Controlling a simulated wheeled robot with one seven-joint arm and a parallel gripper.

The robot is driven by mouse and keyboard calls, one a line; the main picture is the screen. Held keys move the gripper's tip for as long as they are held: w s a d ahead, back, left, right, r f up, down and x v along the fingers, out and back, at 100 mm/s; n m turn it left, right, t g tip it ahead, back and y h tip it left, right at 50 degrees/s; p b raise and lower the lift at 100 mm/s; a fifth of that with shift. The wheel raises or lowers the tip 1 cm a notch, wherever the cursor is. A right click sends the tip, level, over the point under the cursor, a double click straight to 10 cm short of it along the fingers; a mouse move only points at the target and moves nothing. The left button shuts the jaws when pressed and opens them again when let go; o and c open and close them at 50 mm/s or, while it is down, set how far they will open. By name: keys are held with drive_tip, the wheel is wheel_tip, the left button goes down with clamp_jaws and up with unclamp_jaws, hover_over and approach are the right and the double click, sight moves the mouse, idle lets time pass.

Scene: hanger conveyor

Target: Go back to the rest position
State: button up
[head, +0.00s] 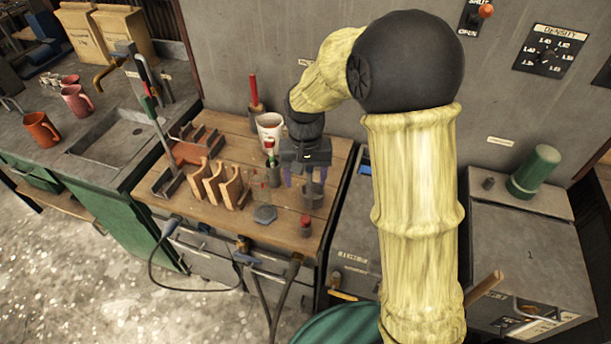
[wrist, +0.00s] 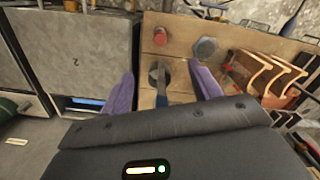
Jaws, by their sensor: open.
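My gripper (head: 304,185) hangs low over the wooden bench top in the head view, at the end of my bent arm. Its two purple fingers are spread apart, and they also show in the wrist view (wrist: 161,76). A dark round-ended tool with a blue-grey shaft (wrist: 162,92) shows between the fingers in the wrist view. I cannot tell whether the fingers touch it. The bench top (head: 288,238) lies below the gripper. No rest position is marked in view.
A wooden rack (head: 222,186), a grey hexagonal piece (head: 264,214), a red-topped piece (head: 305,226) and a white cup (head: 270,122) stand close around the gripper. A red-handled tool (head: 254,92) stands behind. A grey wall (head: 260,40) closes the back; a grey cabinet (head: 530,250) stands right.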

idle(0.4)
drive_tip(key=s+d+r+t, duration=0.1)
drive_tip(key=s+d+t, duration=0.2)
drive_tip(key=s+d, duration=1)
drive_tip(key=shift+d+r, duration=0.3)
drive_tip(key=shift+r, duration=0.1)
idle(0.3)
